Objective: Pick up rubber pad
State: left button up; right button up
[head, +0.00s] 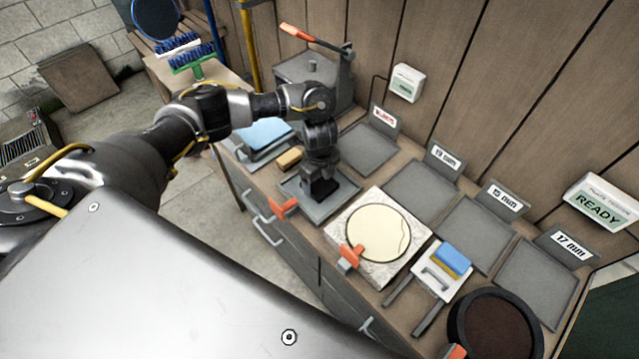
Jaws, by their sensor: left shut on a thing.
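My left gripper (319,188) points straight down over a grey tray (340,204) on the bench, left of the stone slab. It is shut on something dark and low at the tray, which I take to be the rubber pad. The fingers hide most of it, so its shape and whether it touches the tray cannot be told. My right gripper is not in view.
A stone slab with a cream disc (377,232) lies right of the tray. An orange-handled clamp (284,206) sits at the tray's front edge. A tan block (289,158) lies behind left. Labelled grey trays (421,187) line the wall. A dark round pan (495,328) stands front right.

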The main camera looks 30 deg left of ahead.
aim_at(320, 182)
pick_arm(q)
jog(key=shift+r, duration=0.5)
notch_tip(320, 182, up, 3)
jog(key=shift+w+f+p, duration=0.1)
jog(key=shift+p, duration=0.2)
jog(key=s+d+r+p, duration=0.1)
jog(key=s+d+r, duration=0.1)
jog(key=s+r, duration=0.7)
jog(key=s, duration=0.5)
